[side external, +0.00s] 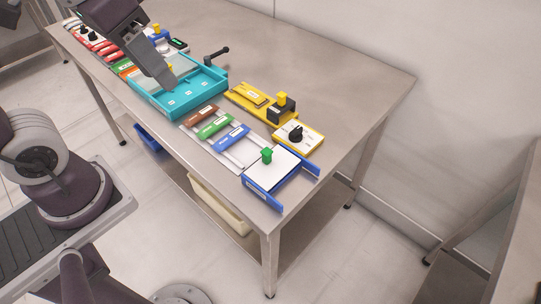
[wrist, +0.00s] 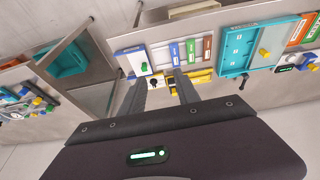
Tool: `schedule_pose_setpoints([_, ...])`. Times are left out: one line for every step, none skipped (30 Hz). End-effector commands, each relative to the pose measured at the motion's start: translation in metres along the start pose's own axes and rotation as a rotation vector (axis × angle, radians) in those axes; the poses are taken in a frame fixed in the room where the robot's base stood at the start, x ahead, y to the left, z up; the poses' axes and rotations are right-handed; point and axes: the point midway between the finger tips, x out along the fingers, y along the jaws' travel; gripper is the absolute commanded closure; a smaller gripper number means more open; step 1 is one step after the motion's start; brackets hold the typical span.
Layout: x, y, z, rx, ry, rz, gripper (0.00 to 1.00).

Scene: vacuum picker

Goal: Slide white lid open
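The white lid (side external: 262,178) with a green knob (side external: 267,155) sits between blue rails (side external: 265,195) near the table's front right corner. In the wrist view the white lid (wrist: 133,61) and its green knob (wrist: 144,67) show left of the fingers' tips. My gripper (side external: 166,84) is above the teal tray in the side view, well to the left of the lid and apart from it. In the wrist view my gripper (wrist: 159,78) has its two fingers spread with nothing between them. What lies beneath the lid is hidden.
A teal tray (side external: 172,102) with a black crank handle (side external: 218,54) stands left of the colored sliding blocks (side external: 215,126). A yellow fixture (side external: 248,97) and a white panel with a black knob (side external: 297,135) lie behind the lid. The table's right back area is clear.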

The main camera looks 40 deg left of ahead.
Motion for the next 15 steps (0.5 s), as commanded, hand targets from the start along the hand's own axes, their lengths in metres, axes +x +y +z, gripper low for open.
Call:
schedule_pose_setpoints([0.010, 0.006, -0.024, 0.000, -0.081, 0.008, 0.62])
schedule_pose_setpoints([0.017, 0.010, -0.036, -0.002, -0.129, 0.013, 0.62])
schedule_pose_setpoints([0.029, 0.016, -0.053, -0.003, -0.191, 0.016, 0.62])
schedule_pose_setpoints([0.039, 0.020, -0.065, -0.004, -0.237, 0.017, 0.62])
schedule_pose_setpoints([0.052, 0.025, -0.075, -0.005, -0.283, 0.018, 0.62])
schedule_pose_setpoints([0.070, 0.031, -0.088, -0.006, -0.344, 0.017, 0.62])
schedule_pose_setpoints([0.086, 0.036, -0.096, -0.006, -0.390, 0.015, 0.62])
schedule_pose_setpoints([0.102, 0.042, -0.103, -0.006, -0.435, 0.013, 0.62])
schedule_pose_setpoints([0.124, 0.048, -0.109, -0.008, -0.492, 0.008, 0.62])
schedule_pose_setpoints([0.140, 0.053, -0.113, -0.007, -0.530, 0.004, 0.62])
schedule_pose_setpoints([0.156, 0.057, -0.115, -0.006, -0.567, -0.001, 0.62])
schedule_pose_setpoints([0.175, 0.062, -0.116, -0.006, -0.610, -0.007, 0.62])
schedule_pose_setpoints([0.187, 0.066, -0.116, -0.006, -0.636, -0.011, 0.62])
schedule_pose_setpoints([0.199, 0.069, -0.115, -0.006, -0.661, -0.015, 0.62])
schedule_pose_setpoints([0.211, 0.072, -0.114, -0.005, -0.686, -0.019, 0.62])
